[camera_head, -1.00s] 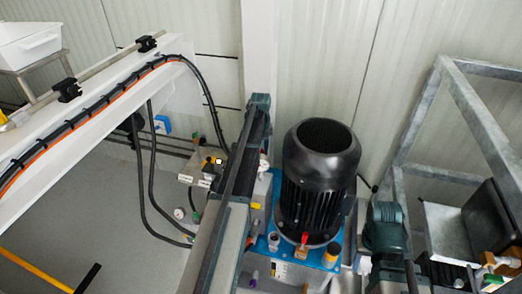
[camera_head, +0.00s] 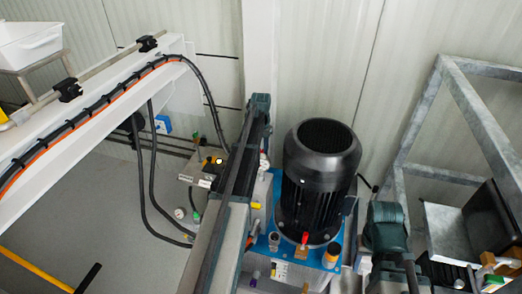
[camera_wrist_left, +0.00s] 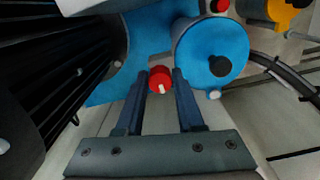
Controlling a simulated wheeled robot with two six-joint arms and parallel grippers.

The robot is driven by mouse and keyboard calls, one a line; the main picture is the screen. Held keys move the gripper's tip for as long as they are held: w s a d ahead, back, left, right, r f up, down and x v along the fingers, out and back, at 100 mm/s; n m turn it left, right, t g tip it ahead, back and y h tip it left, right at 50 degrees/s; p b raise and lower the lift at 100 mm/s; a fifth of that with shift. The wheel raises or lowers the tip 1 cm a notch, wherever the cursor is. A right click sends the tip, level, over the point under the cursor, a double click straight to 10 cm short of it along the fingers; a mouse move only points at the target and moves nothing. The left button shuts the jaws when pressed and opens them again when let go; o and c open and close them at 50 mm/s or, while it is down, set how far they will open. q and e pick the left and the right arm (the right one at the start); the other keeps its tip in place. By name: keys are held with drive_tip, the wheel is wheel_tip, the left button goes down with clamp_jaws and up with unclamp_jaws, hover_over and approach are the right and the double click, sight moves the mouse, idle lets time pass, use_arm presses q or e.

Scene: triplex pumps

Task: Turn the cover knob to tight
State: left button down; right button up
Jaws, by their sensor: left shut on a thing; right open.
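In the left wrist view a round red knob (camera_wrist_left: 160,80) with a white mark sits between the two dark fingers of my left gripper (camera_wrist_left: 159,77). The fingers are shut on it, one at each side. The white mark points toward the lower edge of that view. The left fingers and the knob are not clear in the head view, where my left arm (camera_head: 232,195) covers that area. My right arm (camera_head: 386,228) is at the lower right of the head view, away from the knob; its jaws are open, but their fingertips are hard to make out.
A black finned motor (camera_head: 320,180) stands on a blue plate to the right of my left arm. A blue round part (camera_wrist_left: 211,52) is close beside the knob in the wrist view. A grey metal frame (camera_head: 480,120) stands right; black hoses (camera_head: 150,190) hang left.

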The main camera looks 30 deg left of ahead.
sight(261, 151)
idle(0.3)
use_arm(q)
drive_tip(key=c, duration=0.5)
unclamp_jaws()
drive_tip(key=shift+r, duration=0.15)
wheel_tip(261, 151, up, 14)
drive_tip(key=p, duration=1.4)
drive_tip(key=shift+f, duration=0.2)
